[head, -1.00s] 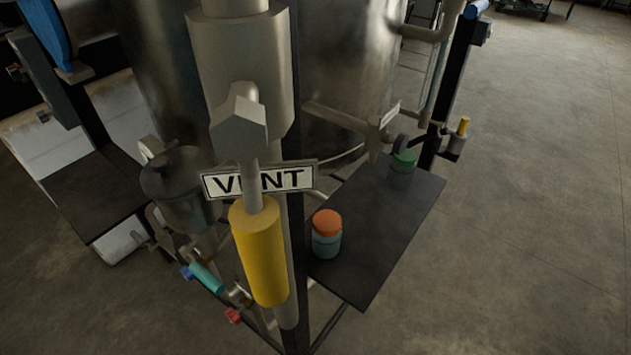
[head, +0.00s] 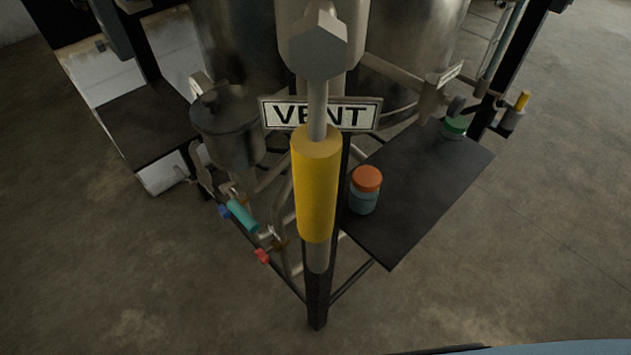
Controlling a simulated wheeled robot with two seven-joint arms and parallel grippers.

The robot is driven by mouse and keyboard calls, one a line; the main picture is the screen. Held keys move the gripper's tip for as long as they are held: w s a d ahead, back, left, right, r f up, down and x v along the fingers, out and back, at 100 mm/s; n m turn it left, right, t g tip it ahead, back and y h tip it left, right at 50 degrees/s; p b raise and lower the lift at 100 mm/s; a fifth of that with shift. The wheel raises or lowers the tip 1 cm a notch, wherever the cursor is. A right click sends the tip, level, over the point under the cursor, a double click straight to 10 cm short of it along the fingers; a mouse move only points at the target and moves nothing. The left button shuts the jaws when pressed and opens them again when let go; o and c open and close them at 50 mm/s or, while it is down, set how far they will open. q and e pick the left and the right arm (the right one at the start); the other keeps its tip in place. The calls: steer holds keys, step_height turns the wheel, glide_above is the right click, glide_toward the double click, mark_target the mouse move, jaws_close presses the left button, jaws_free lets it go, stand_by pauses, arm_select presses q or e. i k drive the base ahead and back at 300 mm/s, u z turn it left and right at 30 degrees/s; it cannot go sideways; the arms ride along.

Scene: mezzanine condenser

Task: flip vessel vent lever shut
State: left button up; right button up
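The vent lever has a yellow grip (head: 316,190) on a grey rod that hangs down from a hexagonal metal pivot (head: 318,45). It is near the middle of the head view and points almost straight down. A white VENT sign (head: 358,115) is behind the rod, which covers part of its lettering. The steel vessel (head: 400,30) stands behind the lever. Neither of my grippers shows in the head view.
A dark shelf (head: 420,215) to the right holds a jar with an orange lid (head: 365,190) and one with a green lid (head: 453,128). A lidded pot (head: 227,130) and small coloured-handle valves (head: 241,217) are at left. Open concrete floor lies right and in front.

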mark_target(317, 41)
steer(key=k, duration=1.35)
steer(key=u, duration=0.3)
steer(key=i, duration=0.85)
steer(key=z, duration=0.3)
